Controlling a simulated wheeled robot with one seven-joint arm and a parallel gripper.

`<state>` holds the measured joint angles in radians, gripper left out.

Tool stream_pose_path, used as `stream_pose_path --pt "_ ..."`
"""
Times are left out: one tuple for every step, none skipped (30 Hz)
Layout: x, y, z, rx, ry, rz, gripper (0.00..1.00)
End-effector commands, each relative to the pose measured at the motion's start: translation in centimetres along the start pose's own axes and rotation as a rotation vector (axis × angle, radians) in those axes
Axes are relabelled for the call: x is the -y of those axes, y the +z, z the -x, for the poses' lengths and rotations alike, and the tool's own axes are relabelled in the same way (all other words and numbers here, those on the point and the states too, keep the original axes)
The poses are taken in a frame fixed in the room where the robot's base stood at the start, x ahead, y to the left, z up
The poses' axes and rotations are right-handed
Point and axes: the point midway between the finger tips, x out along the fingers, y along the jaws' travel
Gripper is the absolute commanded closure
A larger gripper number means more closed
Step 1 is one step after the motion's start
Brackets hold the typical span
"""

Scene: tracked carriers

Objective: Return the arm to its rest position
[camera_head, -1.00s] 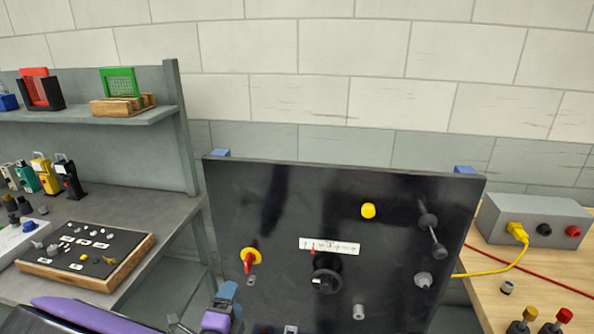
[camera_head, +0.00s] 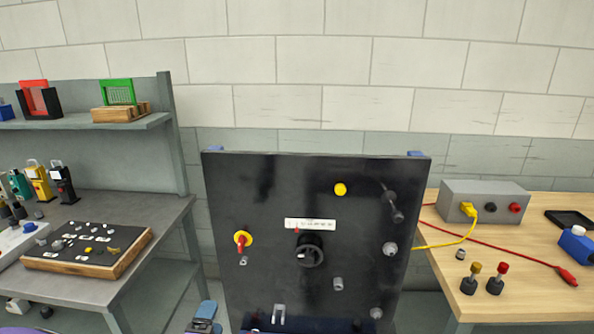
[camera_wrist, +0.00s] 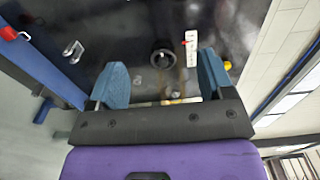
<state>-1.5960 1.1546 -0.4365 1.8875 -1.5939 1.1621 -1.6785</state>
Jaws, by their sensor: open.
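My gripper (camera_wrist: 163,82) shows in the wrist view with its two blue fingers spread apart and nothing between them. Beyond the fingers is the black panel (camera_wrist: 130,30), with a round black knob (camera_wrist: 163,55) seen through the gap. In the head view only a blue part of my gripper (camera_head: 204,318) shows at the bottom edge, in front of the panel's lower left.
A grey bench (camera_head: 165,215) with a shelf (camera_head: 90,122) and a wooden-edged parts tray (camera_head: 120,262) is at the left. A wooden table (camera_head: 530,235) at the right holds a grey box (camera_head: 484,204) with yellow and red cables. A wall is behind.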

Motion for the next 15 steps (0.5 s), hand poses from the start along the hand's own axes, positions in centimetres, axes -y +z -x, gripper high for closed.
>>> stream_pose_path --pt "0.6 -0.3 -0.6 -0.02 0.004 -0.021 0.26" --pt "0.8 -0.5 -0.7 -0.029 0.007 -0.032 0.26" --pt "1.0 -0.8 -0.9 -0.04 0.011 -0.046 0.26" --pt "1.2 -1.0 -1.2 -0.051 0.014 -0.058 0.26" --pt "1.5 -1.2 -1.4 -0.061 0.017 -0.069 0.26" --pt "1.8 -1.4 -1.6 -0.075 0.021 -0.085 0.26" --pt "2.0 -1.7 -1.8 -0.087 0.025 -0.099 0.26" --pt "2.2 -1.9 -2.0 -0.099 0.028 -0.114 0.26" --pt "2.6 -2.3 -2.3 -0.116 0.033 -0.134 0.26" --pt "2.9 -2.6 -2.6 -0.131 0.037 -0.151 0.26" --pt "3.2 -2.9 -2.9 -0.147 0.041 -0.17 0.26" --pt "3.7 -3.3 -3.2 -0.168 0.046 -0.196 0.26" --pt "4.1 -3.7 -3.6 -0.187 0.05 -0.217 0.26" --pt "4.5 -4.2 -3.9 -0.206 0.053 -0.238 0.26" --pt "5.0 -4.8 -4.3 -0.233 0.058 -0.272 0.26"
